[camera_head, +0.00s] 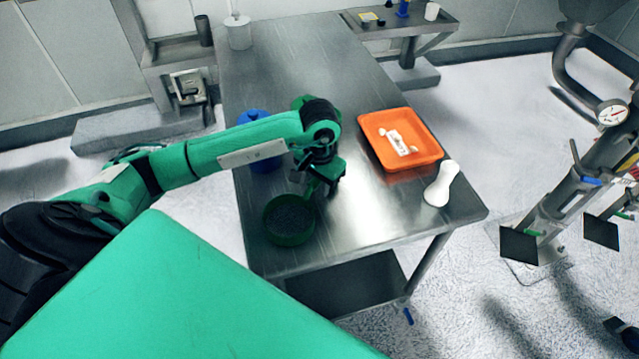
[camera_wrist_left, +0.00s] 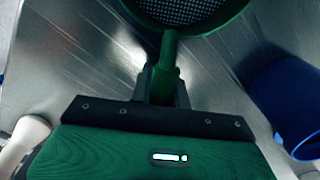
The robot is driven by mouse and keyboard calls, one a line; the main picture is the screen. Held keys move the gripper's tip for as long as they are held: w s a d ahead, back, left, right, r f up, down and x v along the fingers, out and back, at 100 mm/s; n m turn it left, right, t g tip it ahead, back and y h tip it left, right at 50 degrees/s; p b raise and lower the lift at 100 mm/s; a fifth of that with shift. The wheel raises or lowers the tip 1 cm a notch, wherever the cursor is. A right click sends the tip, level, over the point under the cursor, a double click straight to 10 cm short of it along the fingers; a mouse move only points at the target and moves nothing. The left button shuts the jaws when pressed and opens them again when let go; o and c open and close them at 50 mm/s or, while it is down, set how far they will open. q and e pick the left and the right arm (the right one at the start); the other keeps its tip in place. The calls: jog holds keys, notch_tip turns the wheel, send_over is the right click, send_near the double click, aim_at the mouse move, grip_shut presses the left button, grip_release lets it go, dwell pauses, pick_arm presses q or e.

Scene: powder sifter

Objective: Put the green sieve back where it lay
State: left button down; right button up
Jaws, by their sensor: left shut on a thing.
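The green sieve (camera_head: 289,220) is a round dark-mesh pan with a green rim and a short handle, over the near left part of the steel table. My left gripper (camera_head: 326,184) is shut on its handle. In the left wrist view the gripper (camera_wrist_left: 163,88) grips the green handle, and the sieve (camera_wrist_left: 188,14) extends past the top edge. I cannot tell whether the sieve touches the table. My right gripper is not in view.
An orange tray (camera_head: 372,127) with small white items stands right of my left gripper. A white bottle-shaped object (camera_head: 441,184) is near the table's right edge. A blue container (camera_head: 252,117) and a green object (camera_head: 301,102) are partly hidden behind my arm. The far table (camera_head: 285,50) is mostly clear.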

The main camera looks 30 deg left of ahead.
pick_arm(q)
jog(key=shift+f, duration=0.1)
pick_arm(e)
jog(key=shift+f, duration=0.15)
pick_arm(q)
jog(key=c, duration=1.3)
grip_release()
jog(key=shift+o, duration=0.2)
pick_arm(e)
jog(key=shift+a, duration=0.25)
pick_arm(q)
notch_tip(320, 180, up, 12)
jog(key=b, duration=0.2)
jog(key=shift+r+b, duration=0.2)
jog(key=shift+b, duration=0.2)
jog(key=shift+r, duration=0.75)
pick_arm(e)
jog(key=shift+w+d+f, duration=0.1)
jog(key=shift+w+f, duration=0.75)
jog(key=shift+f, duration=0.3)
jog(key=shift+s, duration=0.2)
